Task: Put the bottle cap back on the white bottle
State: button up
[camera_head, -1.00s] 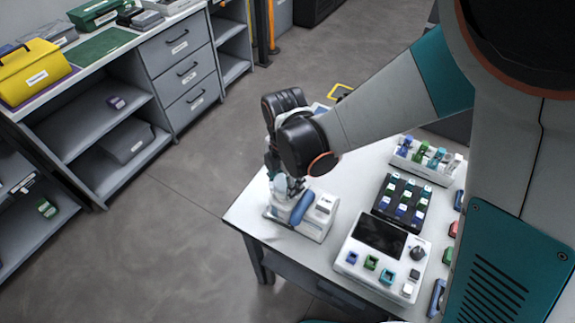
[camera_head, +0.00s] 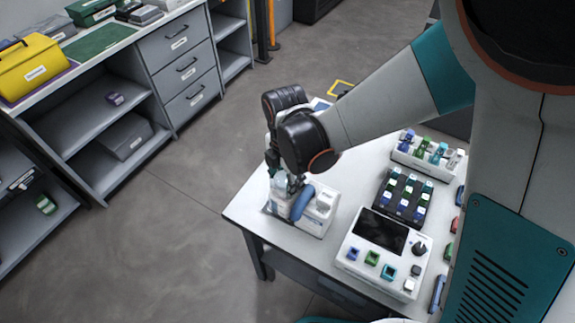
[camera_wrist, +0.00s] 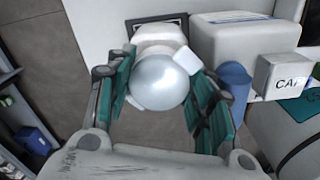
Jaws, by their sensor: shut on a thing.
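In the wrist view, my gripper (camera_wrist: 160,95) has its two teal-padded fingers around a smooth, pale silvery round cap (camera_wrist: 158,82) and is shut on it. A white rounded body, which looks like the white bottle (camera_wrist: 158,36), shows just beyond the cap. The cap overlaps it in this view, so I cannot tell whether they touch. In the head view, my gripper (camera_head: 290,184) points down at the near left corner of the table, over the white fixture. The cap and bottle are mostly hidden there by the gripper and wrist.
A white fixture (camera_head: 318,222) with a blue cylinder (camera_head: 302,203) stands beside the gripper. A block marked "CAP" (camera_wrist: 284,76) shows in the wrist view. A control panel (camera_head: 350,254), a dark rack (camera_head: 382,205) and a white rack (camera_head: 410,160) stand right. The table edge is close.

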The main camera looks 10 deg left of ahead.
jog(key=shift+f+b, duration=0.75)
jog(key=shift+b, duration=0.15)
dwell(1.1)
jog(key=o, duration=1)
jog(key=shift+o, duration=0.2)
jog(key=shift+r, duration=0.1)
jog(key=shift+r+p, duration=2.05)
jog(key=shift+r, duration=0.9)
